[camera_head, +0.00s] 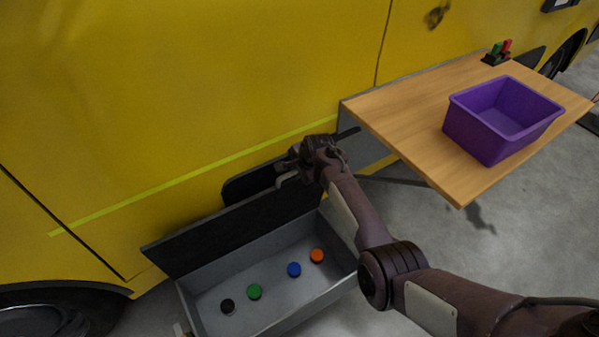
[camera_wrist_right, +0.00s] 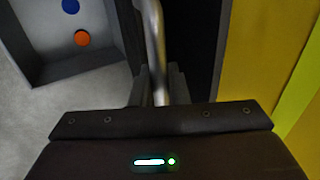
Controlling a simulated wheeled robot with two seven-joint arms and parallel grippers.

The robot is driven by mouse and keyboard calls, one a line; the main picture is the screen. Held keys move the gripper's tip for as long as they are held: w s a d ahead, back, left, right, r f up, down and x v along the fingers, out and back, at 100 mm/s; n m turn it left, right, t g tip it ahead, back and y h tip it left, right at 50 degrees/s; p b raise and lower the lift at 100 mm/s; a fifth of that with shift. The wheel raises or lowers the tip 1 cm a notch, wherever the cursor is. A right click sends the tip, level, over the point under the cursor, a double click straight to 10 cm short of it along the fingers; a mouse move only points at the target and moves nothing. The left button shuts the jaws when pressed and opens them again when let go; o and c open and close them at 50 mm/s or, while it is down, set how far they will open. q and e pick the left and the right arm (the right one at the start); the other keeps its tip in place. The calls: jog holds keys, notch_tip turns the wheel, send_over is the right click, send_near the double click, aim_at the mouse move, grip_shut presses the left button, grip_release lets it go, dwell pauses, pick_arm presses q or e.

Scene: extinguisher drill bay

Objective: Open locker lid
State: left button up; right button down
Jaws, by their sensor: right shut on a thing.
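The grey locker (camera_head: 205,302) stands low on the floor beside the yellow vehicle. Its dark lid (camera_head: 215,237) stands raised along the back edge, on the vehicle side, and the inside is exposed. My right gripper (camera_head: 292,172) is at the lid's right end, shut on the pale metal lid handle (camera_head: 288,180). In the right wrist view the handle (camera_wrist_right: 152,35) runs between the two fingers of the gripper (camera_wrist_right: 159,85), with the dark lid (camera_wrist_right: 190,40) beside it. My left gripper is out of view.
Black (camera_head: 228,306), green (camera_head: 254,291), blue (camera_head: 294,269) and orange (camera_head: 317,256) round pieces lie in the locker. A wooden table (camera_head: 400,115) with a purple bin (camera_head: 478,138) stands right of my arm. The yellow vehicle (camera_head: 180,90) blocks the back.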

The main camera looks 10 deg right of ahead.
jog(key=shift+s+f, duration=0.1)
jog(key=shift+f, duration=0.05)
jog(key=c, duration=1.5)
grip_release()
jog(key=shift+s+d+r, duration=0.1)
jog(key=shift+r, duration=0.45)
jog(key=p+v, duration=0.1)
jog(key=v, duration=0.5)
jog(key=shift+s+r+p, duration=0.3)
jog(key=shift+p, duration=0.05)
